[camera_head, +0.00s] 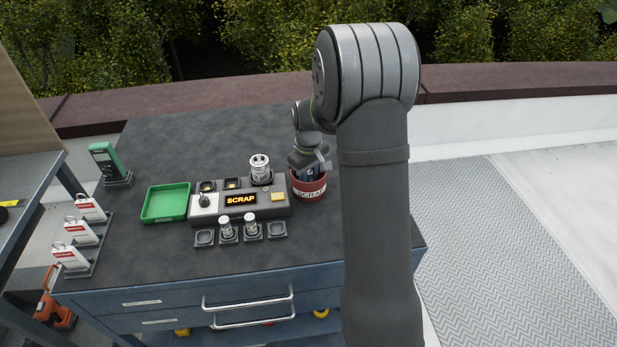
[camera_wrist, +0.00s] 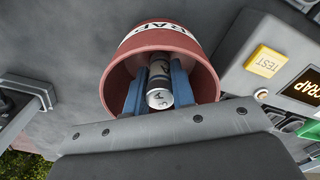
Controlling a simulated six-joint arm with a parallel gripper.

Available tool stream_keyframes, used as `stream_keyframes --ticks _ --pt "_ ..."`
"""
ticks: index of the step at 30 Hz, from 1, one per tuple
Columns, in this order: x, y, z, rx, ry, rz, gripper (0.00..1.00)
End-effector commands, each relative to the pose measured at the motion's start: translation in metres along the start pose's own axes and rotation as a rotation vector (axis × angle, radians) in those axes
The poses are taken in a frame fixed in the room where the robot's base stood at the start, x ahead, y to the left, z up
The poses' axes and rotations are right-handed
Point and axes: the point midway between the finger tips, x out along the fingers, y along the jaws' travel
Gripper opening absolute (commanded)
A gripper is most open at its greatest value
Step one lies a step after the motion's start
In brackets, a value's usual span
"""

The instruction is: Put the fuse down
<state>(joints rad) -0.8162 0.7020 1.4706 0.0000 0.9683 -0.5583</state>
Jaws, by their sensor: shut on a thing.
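The fuse (camera_wrist: 159,82), a silver and white cylinder with dark print, is between the two blue fingers of my gripper (camera_wrist: 155,88). My gripper is shut on it. In the wrist view the fuse and fingertips are inside the mouth of the red scrap bin (camera_wrist: 122,62). In the head view my gripper (camera_head: 311,172) points down into the bin (camera_head: 309,192), and the fuse is hidden there. The tester (camera_head: 240,200) beside the bin shows "SCRAP" on its display.
A larger silver cylinder (camera_head: 260,168) stands at the tester's back. Two fuses (camera_head: 226,230) stand in the front row of holders. A green tray (camera_head: 166,203), a green meter (camera_head: 105,163) and white tags (camera_head: 80,232) are at the left. The tabletop behind is clear.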

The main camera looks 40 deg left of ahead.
Motion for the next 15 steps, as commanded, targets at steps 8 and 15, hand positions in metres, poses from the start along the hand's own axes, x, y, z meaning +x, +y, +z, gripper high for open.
stream_keyframes --ticks 8,15 --pt "0.003 0.0 0.0 0.0 -0.001 0.0 0.45" --pt "0.0027 0.0 0.0 0.0 0.0 0.0 0.45"
